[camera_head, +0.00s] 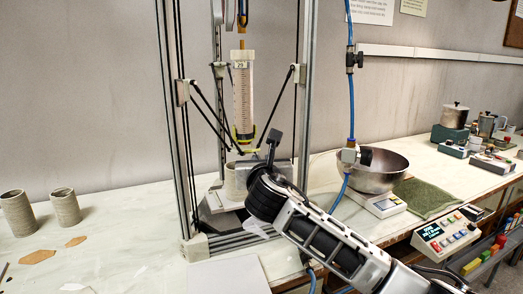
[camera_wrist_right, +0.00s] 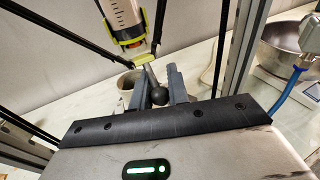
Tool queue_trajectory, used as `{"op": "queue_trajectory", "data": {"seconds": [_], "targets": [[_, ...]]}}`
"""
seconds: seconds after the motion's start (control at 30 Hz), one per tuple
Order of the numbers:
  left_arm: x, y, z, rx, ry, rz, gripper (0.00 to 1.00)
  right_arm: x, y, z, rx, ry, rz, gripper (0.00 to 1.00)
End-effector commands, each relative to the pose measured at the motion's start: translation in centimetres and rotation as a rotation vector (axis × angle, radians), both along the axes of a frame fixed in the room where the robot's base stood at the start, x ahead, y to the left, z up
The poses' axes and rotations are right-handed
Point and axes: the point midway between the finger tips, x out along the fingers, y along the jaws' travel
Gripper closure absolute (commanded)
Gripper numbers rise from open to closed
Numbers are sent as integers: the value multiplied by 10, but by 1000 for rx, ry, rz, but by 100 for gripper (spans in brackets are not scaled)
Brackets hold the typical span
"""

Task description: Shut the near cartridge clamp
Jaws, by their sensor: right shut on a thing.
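A clear clay cartridge (camera_head: 243,100) hangs upright in the printer frame, with yellow-green clamp parts near its lower end. The near cartridge clamp (camera_head: 250,149) shows there in the head view. In the right wrist view its yellow-green part (camera_wrist_right: 145,60) sits just beyond my fingers, with a grey lever ending in a dark ball knob (camera_wrist_right: 159,96). My right gripper (camera_wrist_right: 162,90) is shut on the clamp lever, its fingers on either side of the knob. In the head view my right gripper (camera_head: 266,165) is just below the clamp and partly hides it. My left gripper is not in view.
Slanted black rods and upright metal posts (camera_head: 305,100) surround the cartridge closely. A clay pot (camera_head: 236,180) stands under the nozzle, behind my gripper. A metal bowl (camera_head: 372,170) on a scale stands to the right. Two clay cups (camera_head: 65,206) stand far left.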

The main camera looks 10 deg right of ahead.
Motion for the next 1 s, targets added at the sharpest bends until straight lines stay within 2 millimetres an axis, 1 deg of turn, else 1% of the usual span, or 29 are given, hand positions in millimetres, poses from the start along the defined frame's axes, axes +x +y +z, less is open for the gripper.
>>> {"op": "queue_trajectory", "data": {"seconds": [0.03,0.17,0.6,0.8,1.0], "targets": [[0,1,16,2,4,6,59,0,-1,13,-3,26,-3,100],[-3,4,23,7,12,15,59,1,-1,17,-23,95,-4,100],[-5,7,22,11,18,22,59,6,1,31,-104,379,-5,100],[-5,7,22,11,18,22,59,9,2,36,-127,457,-4,100],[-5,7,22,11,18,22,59,10,2,38,-139,492,-5,100]]}}
